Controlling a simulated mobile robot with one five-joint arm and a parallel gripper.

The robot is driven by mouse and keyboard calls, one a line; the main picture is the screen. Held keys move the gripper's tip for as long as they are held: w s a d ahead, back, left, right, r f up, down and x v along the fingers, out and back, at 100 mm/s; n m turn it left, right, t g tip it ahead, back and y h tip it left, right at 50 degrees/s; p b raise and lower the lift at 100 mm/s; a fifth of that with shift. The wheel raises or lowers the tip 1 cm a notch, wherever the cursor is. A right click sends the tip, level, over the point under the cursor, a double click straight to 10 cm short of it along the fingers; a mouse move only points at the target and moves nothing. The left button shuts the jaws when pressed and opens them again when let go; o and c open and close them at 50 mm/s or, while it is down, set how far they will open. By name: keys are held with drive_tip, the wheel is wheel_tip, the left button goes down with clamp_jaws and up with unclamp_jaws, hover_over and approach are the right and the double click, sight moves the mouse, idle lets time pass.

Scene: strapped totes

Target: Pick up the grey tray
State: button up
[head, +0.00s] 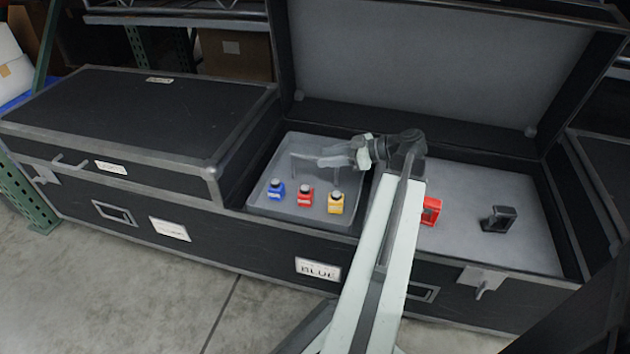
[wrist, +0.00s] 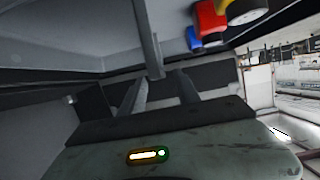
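The grey tray (head: 262,190) sits in the open case, in the left part of the opened section, with a thin grey upright handle (head: 293,168) over it. It holds a blue bottle (head: 276,189), a red bottle (head: 305,195) and a yellow bottle (head: 335,202) along its front. My gripper (head: 322,158) reaches in from the right, level with the handle. In the wrist view my gripper (wrist: 158,88) has its fingers apart, and a grey bar (wrist: 145,40) of the handle shows just beyond and between the tips. I cannot tell if they touch it.
The black case's raised lid (head: 430,60) stands behind. A closed black lid (head: 130,115) lies to the left. On the grey panel right of my arm are a red object (head: 431,211) and a black object (head: 498,218). The floor in front is clear.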

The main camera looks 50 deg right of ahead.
sight(319, 157)
drive_tip(key=b+x, duration=0.1)
drive_tip(key=x, duration=0.4)
drive_tip(key=shift+w+r+b, duration=0.1)
drive_tip(key=shift+w+b, duration=0.05)
drive_tip(key=shift+b, duration=0.15)
clamp_jaws()
idle(1.0)
